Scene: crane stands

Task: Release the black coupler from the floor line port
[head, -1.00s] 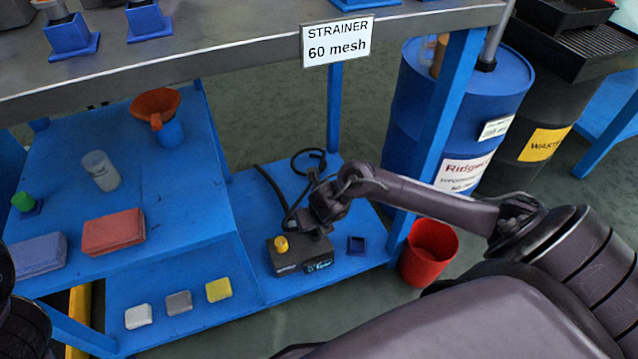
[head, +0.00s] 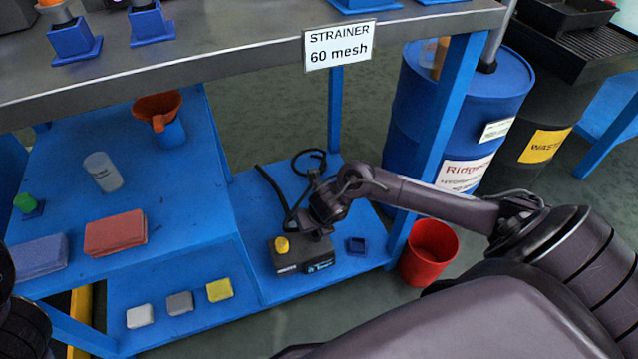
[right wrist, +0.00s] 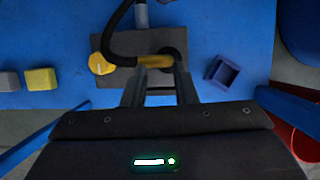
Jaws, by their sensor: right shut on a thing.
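A dark box (head: 302,259) with a yellow knob (head: 282,244) sits on the low blue shelf; its port is mostly hidden by my gripper. A black hose (right wrist: 119,30) runs to a brass-coloured collar (right wrist: 155,62) over the box in the right wrist view. The black coupler is hard to pick out from the dark hose end and box there. My right gripper (right wrist: 160,75) points down at the box, its fingers closed at the coupler by the collar. In the head view my right gripper (head: 318,232) is low over the box. My left gripper is out of view.
A small blue holder (head: 356,246) stands right of the box. A red bucket (head: 430,254) stands on the floor beyond it. White, grey and yellow blocks (head: 219,290) lie to the left. A table leg (head: 441,125) and blue drum (head: 420,100) stand near my right arm.

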